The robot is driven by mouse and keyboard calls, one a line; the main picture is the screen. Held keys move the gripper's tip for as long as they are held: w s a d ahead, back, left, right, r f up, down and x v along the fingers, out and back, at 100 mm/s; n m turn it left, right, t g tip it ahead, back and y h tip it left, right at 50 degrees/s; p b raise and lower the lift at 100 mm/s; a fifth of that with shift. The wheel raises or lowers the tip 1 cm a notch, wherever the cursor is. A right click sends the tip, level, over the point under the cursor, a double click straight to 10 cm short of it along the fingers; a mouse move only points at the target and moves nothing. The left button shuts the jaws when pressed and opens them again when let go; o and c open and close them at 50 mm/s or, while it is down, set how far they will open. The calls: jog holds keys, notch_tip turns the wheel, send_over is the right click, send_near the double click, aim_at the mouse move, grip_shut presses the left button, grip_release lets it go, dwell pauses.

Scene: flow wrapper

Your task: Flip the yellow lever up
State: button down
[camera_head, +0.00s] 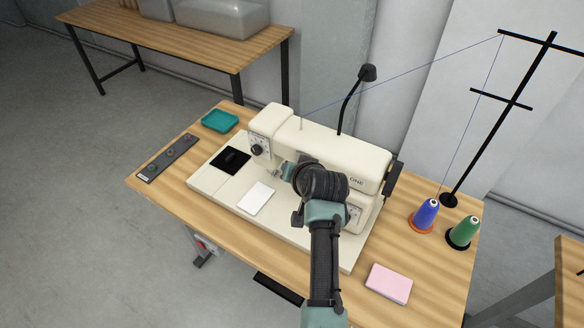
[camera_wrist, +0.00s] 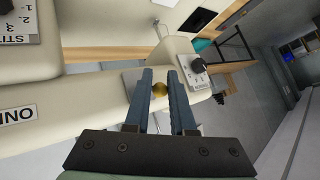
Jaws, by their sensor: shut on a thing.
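The yellow lever (camera_wrist: 159,90) shows in the wrist view as a small round yellow knob between my two fingers. My gripper (camera_wrist: 159,76) is shut on it, with the fingers on either side of the knob and pointing at the cream machine body. The rest of the lever is hidden. In the head view my gripper (camera_head: 287,169) is at the front of the cream sewing machine (camera_head: 325,150), largely behind my own wrist. The lever cannot be made out in that view.
The machine stands on a wooden table (camera_head: 335,292). A pink block (camera_head: 389,284), blue spool (camera_head: 426,214) and green spool (camera_head: 463,232) are at the right. A teal tray (camera_head: 220,120) and a dark strip with knobs (camera_head: 168,158) are at the left. A black lamp (camera_head: 367,73) rises behind.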

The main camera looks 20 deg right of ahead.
jog(key=shift+w+d+r, duration=0.1)
jog(key=shift+w+r, duration=0.15)
jog(key=shift+r, duration=0.35)
jog(key=c, duration=0.8)
grip_release()
jog(key=shift+o, duration=0.2)
jog(key=shift+d+f, duration=0.1)
jog(key=shift+f, duration=0.1)
jog(key=shift+s, duration=0.1)
jog(key=v, duration=1.2)
jog(key=shift+s+b, duration=0.3)
jog(key=shift+s, duration=0.1)
